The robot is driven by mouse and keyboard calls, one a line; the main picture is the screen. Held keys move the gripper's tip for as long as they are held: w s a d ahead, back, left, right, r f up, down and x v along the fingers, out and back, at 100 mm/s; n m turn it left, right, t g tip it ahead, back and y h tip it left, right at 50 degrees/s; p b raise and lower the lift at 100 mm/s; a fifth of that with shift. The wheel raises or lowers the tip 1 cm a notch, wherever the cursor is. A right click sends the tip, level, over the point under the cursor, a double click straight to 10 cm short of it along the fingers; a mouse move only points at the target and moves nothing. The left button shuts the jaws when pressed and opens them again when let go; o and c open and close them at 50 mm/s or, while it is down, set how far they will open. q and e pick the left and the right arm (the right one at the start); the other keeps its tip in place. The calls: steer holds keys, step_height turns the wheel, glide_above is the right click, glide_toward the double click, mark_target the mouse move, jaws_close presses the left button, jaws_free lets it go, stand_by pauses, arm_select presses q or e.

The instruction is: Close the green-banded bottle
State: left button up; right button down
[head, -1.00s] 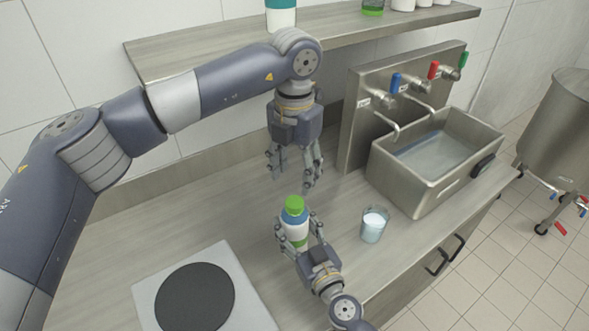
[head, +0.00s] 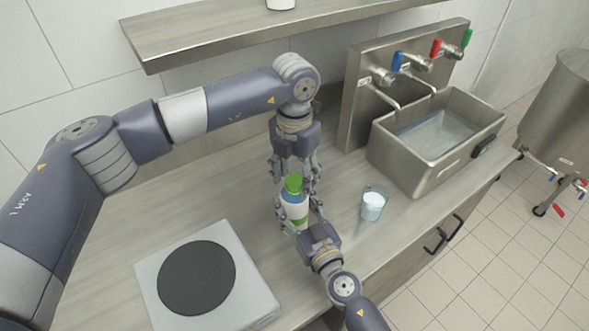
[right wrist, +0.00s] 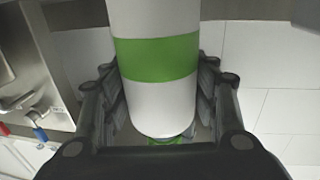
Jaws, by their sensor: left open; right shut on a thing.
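My right gripper (head: 299,213) is shut on the bottle's body from the front, with fingers on both sides. My left gripper (head: 294,173) points down from above, open, with its fingers on either side of the cap and apparently not closed on it.
A glass (head: 373,204) with pale liquid stands close to the right of the bottle. A steel sink (head: 436,140) and tap panel lie behind it. A hot plate (head: 245,279) is at front left. A shelf (head: 180,42) hangs above.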

arm_select(q)
steer(key=c, duration=1.1)
steer(key=shift+m, duration=0.9)
steer(key=shift+c, duration=0.2)
steer(key=o, duration=1.2)
steer(key=shift+o, duration=0.2)
step_height(320, 180, up, 12)
